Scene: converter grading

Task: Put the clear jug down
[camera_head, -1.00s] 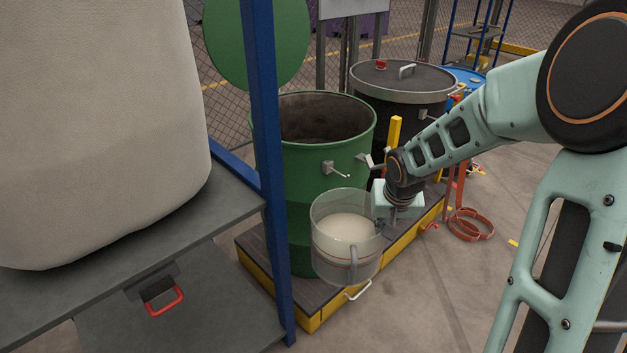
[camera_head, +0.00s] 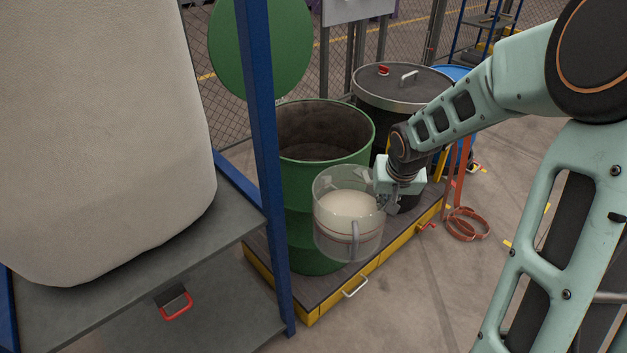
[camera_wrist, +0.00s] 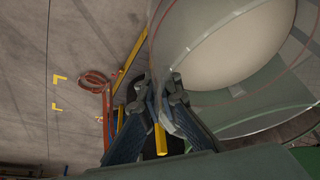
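The clear jug (camera_head: 348,243) holds a pale, milky liquid and is upright in front of the open green drum. My gripper (camera_head: 389,205) is at the jug's right side in the head view, and the jug hangs from it above the floor and platform edge. In the wrist view the jug (camera_wrist: 283,108) fills the upper right, and my gripper's fingers (camera_wrist: 163,103) close together at its side. They appear shut on a part of the jug there; the exact grip is partly hidden.
The open green drum (camera_head: 310,215) stands on a dark platform with a yellow edge (camera_head: 384,257). A black lidded drum (camera_head: 362,112) is behind it. A blue post (camera_head: 265,150) and grey shelf (camera_head: 215,240) bearing a large pale container (camera_head: 100,130) are left. Orange hoops (camera_head: 468,224) lie right.

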